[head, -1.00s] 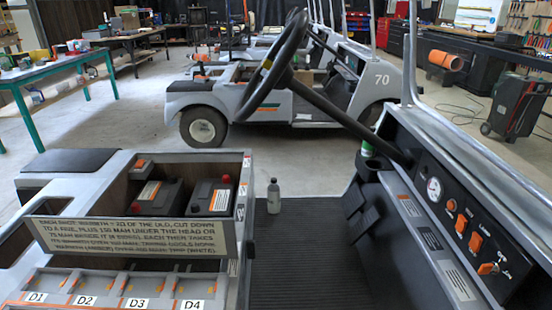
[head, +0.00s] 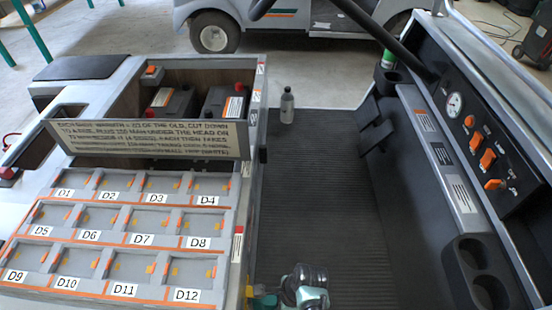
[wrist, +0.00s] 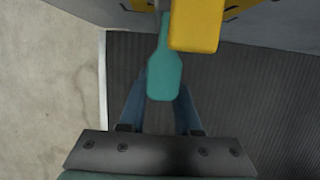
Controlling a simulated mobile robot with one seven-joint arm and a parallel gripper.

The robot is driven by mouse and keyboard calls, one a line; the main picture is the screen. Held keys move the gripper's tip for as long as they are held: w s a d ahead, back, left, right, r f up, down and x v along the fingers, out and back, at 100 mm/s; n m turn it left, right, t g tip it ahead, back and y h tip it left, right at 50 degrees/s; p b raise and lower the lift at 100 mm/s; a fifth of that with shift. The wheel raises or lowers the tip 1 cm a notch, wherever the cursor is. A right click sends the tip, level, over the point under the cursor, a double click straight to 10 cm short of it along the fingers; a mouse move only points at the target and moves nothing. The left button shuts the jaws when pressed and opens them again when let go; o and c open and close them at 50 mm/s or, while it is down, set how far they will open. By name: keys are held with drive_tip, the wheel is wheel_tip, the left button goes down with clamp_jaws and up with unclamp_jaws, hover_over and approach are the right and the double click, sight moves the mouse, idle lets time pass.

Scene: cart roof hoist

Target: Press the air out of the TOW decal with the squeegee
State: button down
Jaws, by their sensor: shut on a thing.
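My gripper (head: 305,283) shows at the bottom edge of the head view, low over the cart's dark ribbed floor. In the wrist view its two bluish fingers (wrist: 162,95) are closed on a teal, paddle-shaped handle (wrist: 164,72), which looks like the squeegee's. I cannot read TOW on anything, so I cannot tell whether these marks are the decal.
A sorting tray (head: 127,204) with compartments labelled D1 to D12 is at left, below a sign board (head: 150,138) and two batteries (head: 225,103). A grey bottle (head: 287,105) stands on the floor (head: 315,190). The dashboard (head: 500,140) and cup holders (head: 480,270) bound the right.

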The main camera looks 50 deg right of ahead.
drive_tip(key=shift+w+d+p, duration=0.35)
drive_tip(key=shift+d+p, duration=0.05)
drive_tip(key=shift+p, duration=0.2)
drive_tip(key=s+a+p, duration=0.2)
drive_tip(key=shift+s+a+p, duration=0.1)
drive_tip(key=shift+a+p, duration=0.25)
idle(1.6)
drive_tip(key=s+d, duration=0.4)
drive_tip(key=s, duration=0.1)
drive_tip(key=shift+s+d, duration=0.2)
drive_tip(key=shift+d, duration=0.15)
idle(0.3)
idle(0.4)
